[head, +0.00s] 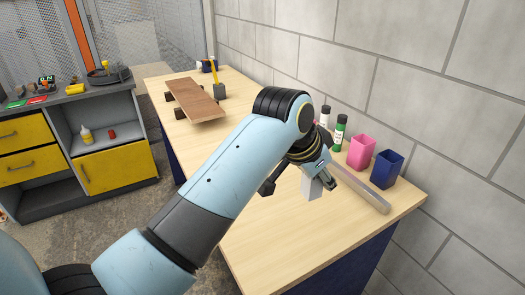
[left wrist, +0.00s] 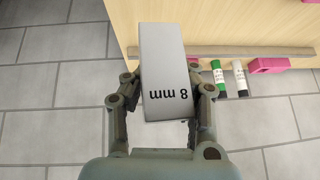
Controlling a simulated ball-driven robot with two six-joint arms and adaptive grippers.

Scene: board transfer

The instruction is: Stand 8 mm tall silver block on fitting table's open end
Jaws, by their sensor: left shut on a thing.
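The silver block (head: 311,188), marked "8 mm", is held in my left gripper (head: 316,178) over the near part of the fitting table (head: 270,240). In the left wrist view the block (left wrist: 165,60) is between the two fingers of the gripper (left wrist: 166,85), and its lettering appears upside down. Whether its bottom touches the tabletop cannot be told. The near end of the table is bare in front of the block. My left arm hides part of the table's middle. My right gripper is not in view.
A long metal strip (head: 360,190) lies near the wall, beside a green-labelled bottle (head: 339,133), a pink cup (head: 361,152) and a blue cup (head: 386,170). A brown board (head: 196,101) rests on dark supports at the far end. A grey cabinet (head: 110,120) stands left.

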